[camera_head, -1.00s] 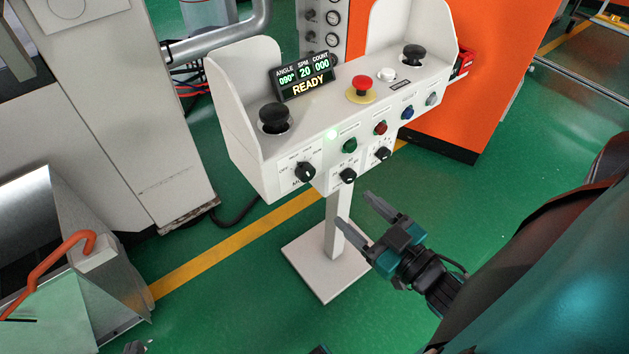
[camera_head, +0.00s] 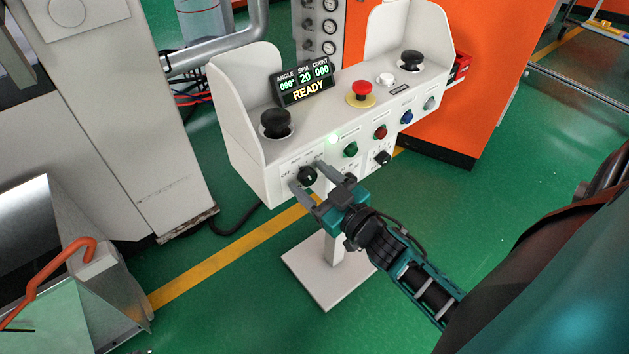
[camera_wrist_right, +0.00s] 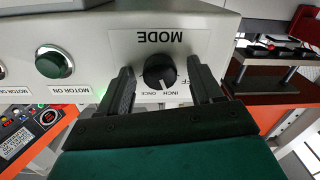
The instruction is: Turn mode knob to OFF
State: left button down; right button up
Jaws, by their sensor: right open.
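The mode knob (camera_head: 308,175) is a round black knob on the left of the white control box's front face. It shows larger in the right wrist view (camera_wrist_right: 159,71), under an upside-down MODE label. A small white mark on its lower edge there points toward the INCH and ONCE labels; I cannot tell exactly which. The OFF label is partly hidden by a finger. My right gripper (camera_head: 306,178) is open, with one finger on each side of the knob; it also shows in the wrist view (camera_wrist_right: 161,84). Visible gaps separate fingers and knob. My left gripper is not in view.
The green button (camera_head: 350,149) sits right of the knob, with another black knob (camera_head: 382,158) farther right. The red emergency stop (camera_head: 361,91) and two black palm buttons are on top. The display (camera_head: 303,84) reads READY. Green floor lies in front.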

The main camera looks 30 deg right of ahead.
jog(key=shift+c, duration=0.2)
jog(key=c, duration=1)
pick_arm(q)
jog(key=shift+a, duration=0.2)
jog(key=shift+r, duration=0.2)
pick_arm(e)
jog(key=shift+n, duration=0.4)
jog(key=shift+r+n+p, duration=0.1)
jog(key=shift+n+p, duration=0.9)
jog(key=shift+n, duration=0.8)
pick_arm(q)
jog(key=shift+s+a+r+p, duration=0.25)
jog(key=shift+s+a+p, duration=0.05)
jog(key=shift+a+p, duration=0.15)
pick_arm(e)
jog(key=shift+n, duration=1.7)
